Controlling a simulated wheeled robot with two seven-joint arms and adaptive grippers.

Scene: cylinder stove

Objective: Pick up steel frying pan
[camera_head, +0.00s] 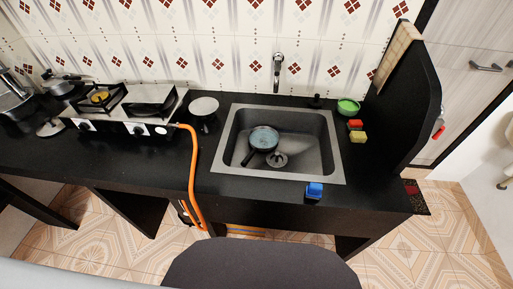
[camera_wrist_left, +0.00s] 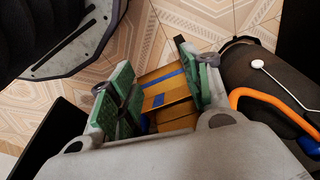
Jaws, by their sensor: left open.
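A round pan (camera_head: 263,137) with a dark handle lies in the sink (camera_head: 233,150) in the head view. Its inside looks bluish-grey; I cannot tell for sure that it is steel. Another pan-like vessel (camera_head: 66,87) stands left of the stove, partly hidden. My left gripper (camera_wrist_left: 158,88) shows only in its wrist view. Its green-padded fingers are apart, with nothing held between them. It is low near the floor, away from the pans. My right gripper is in neither view.
Cardboard boxes (camera_wrist_left: 165,92) with blue tape show beyond the left fingers. A dark cylinder (camera_wrist_left: 262,80) with an orange hose (camera_wrist_left: 265,97) is beside them.

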